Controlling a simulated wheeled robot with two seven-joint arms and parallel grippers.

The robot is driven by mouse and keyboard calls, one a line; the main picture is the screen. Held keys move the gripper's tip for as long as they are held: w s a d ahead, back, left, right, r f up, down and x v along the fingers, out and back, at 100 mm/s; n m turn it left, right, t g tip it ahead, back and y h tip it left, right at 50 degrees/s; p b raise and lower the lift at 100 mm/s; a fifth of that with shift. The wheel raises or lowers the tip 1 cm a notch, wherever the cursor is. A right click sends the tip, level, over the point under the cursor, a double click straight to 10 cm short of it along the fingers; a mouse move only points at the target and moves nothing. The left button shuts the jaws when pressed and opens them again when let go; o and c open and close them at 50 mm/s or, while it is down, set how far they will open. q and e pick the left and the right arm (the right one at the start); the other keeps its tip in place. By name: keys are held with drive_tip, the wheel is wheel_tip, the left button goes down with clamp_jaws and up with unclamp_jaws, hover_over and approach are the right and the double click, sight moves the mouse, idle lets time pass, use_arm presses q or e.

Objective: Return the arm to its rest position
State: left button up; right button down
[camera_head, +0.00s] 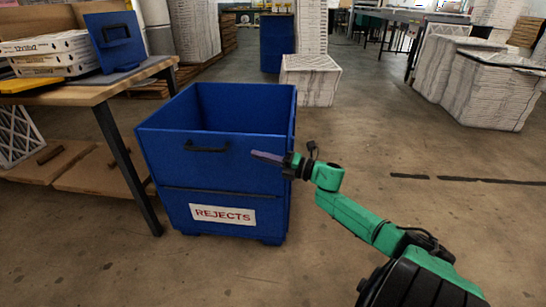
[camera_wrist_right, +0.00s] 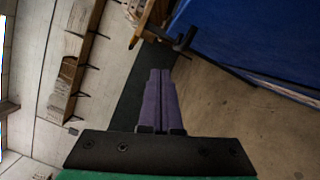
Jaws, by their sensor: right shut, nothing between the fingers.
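My right arm (camera_head: 355,215) is green and black and reaches up and left from the lower right of the head view. Its gripper (camera_head: 256,154) is in front of the blue rejects bin (camera_head: 240,178), near the bin's right front side. The gripper's purple fingers are together with nothing between them. In the right wrist view the shut fingers (camera_wrist_right: 160,75) point up the picture, with part of the blue bin (camera_wrist_right: 265,35) at the upper right. My left gripper is not in view.
A wooden table (camera_head: 95,95) at the left holds stacked boxed filters (camera_head: 48,52) and a blue stand (camera_head: 115,40). Wrapped stacks (camera_head: 490,90) stand at the back right, and another (camera_head: 311,80) behind the bin. The floor right of the bin is clear.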

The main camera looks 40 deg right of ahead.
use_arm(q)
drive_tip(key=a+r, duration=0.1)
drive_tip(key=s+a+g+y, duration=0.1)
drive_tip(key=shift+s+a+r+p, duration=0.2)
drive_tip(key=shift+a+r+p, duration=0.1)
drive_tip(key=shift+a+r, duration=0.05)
use_arm(e)
drive_tip(key=v, duration=0.4)
drive_tip(key=shift+r, duration=0.2)
drive_tip(key=shift+a, duration=0.1)
